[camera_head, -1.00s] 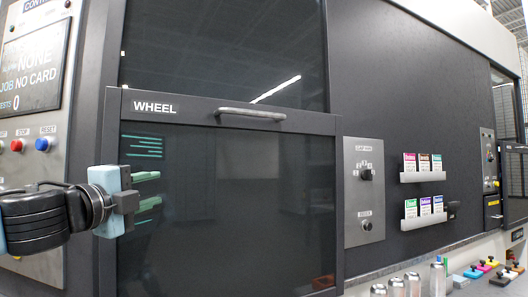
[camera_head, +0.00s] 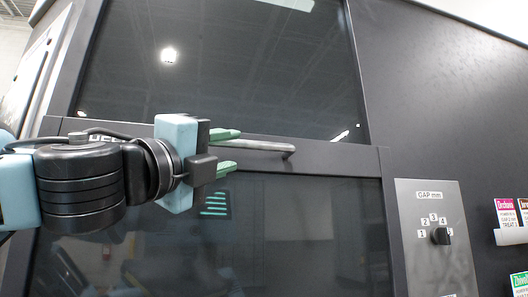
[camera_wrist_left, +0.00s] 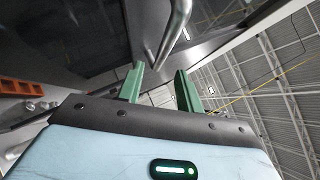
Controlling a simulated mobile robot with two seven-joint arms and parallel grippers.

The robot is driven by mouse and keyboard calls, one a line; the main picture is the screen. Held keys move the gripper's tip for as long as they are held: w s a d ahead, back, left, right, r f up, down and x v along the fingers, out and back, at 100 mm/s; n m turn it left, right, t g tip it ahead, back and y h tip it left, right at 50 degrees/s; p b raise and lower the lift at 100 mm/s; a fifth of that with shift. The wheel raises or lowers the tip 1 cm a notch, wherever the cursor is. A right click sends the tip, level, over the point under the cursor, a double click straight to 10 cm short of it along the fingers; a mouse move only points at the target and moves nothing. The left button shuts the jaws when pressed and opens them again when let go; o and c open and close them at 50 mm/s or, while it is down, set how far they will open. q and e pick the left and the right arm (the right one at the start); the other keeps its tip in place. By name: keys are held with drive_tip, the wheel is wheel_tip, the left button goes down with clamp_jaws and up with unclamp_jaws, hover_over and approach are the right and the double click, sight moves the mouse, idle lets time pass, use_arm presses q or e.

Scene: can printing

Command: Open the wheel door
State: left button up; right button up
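The wheel door (camera_head: 300,220) is a dark glass panel with a black frame, and it looks shut. Its label is mostly hidden behind my left arm. A grey bar handle (camera_head: 265,147) runs across the top of the frame. My left gripper (camera_head: 234,151) is open at the left part of the handle, with one green finger above the bar and one below in the head view. In the left wrist view the handle (camera_wrist_left: 173,32) lies just beyond the open fingertips (camera_wrist_left: 160,80); contact cannot be told. My right gripper is not in view.
A fixed dark window (camera_head: 230,70) is above the door. A grey panel with a gap knob (camera_head: 440,236) is to the right, with card holders (camera_head: 514,236) past it. The space in front of the door's right half is clear.

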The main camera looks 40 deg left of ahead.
sight(247, 146)
use_arm(q)
drive_tip(key=shift+p+x, duration=0.45)
drive_tip(key=shift+x, duration=3.25)
drive_tip(key=shift+r, duration=0.1)
clamp_jaws()
